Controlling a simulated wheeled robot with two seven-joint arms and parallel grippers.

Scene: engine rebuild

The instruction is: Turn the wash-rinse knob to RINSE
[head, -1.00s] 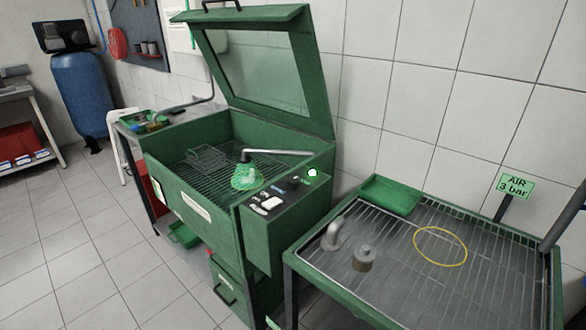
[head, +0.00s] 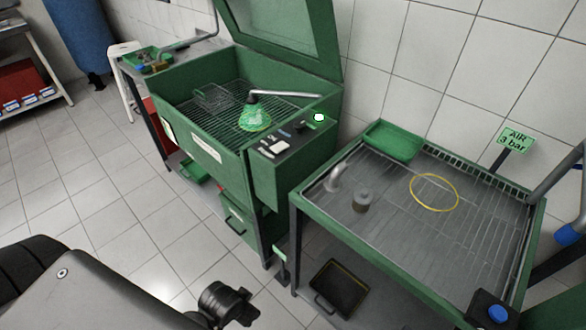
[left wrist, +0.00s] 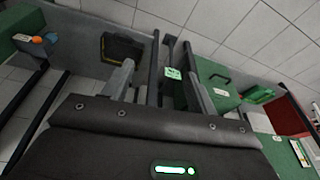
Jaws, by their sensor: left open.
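The green parts washer (head: 205,140) stands left of centre with its lid raised. Its dark control panel (head: 285,146) has a pale switch, small dark controls and a lit green lamp (head: 319,117). The wash-rinse knob seems to be one of the dark controls (head: 300,127); its setting is too small to read. My left arm enters at the lower left of the head view, well below the panel. In the left wrist view my left gripper (left wrist: 158,70) is open and empty, apart from the panel. My right gripper is not in view.
A green drain table (head: 425,245) with a metal fitting, a yellow ring (head: 434,192) and a green tray (head: 393,141) stands right of the washer. A black tray (head: 339,288) lies underneath. Open tiled floor lies in front of the washer.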

